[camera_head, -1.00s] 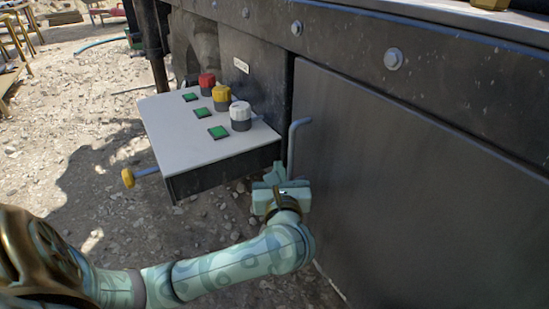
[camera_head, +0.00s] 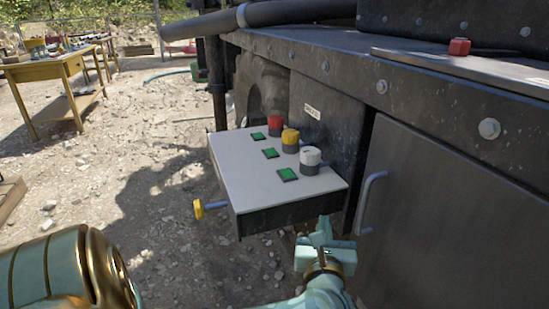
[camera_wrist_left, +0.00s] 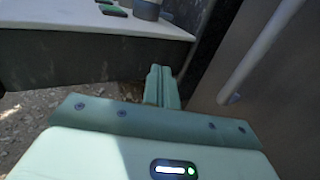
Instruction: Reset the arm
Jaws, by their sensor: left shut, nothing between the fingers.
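My left gripper (camera_head: 324,226) is at the lower middle of the head view, just below the near right corner of the control panel and left of the cabinet handle. In the left wrist view its fingers (camera_wrist_left: 162,86) are together with nothing between them. They point at the gap between the panel's dark side and the cabinet door, apart from the handle as far as I can tell. My left arm comes in from the bottom left. My right gripper is not in view.
The control panel (camera_head: 222,160) carries red, yellow and white knobs and green buttons. A blue-grey handle (camera_head: 364,205) is on the dark cabinet door (camera_head: 450,215). A yellow-tipped lever (camera_head: 198,209) sticks out left. A yellow table (camera_head: 35,72) stands far left. Open gravel lies left of the panel.

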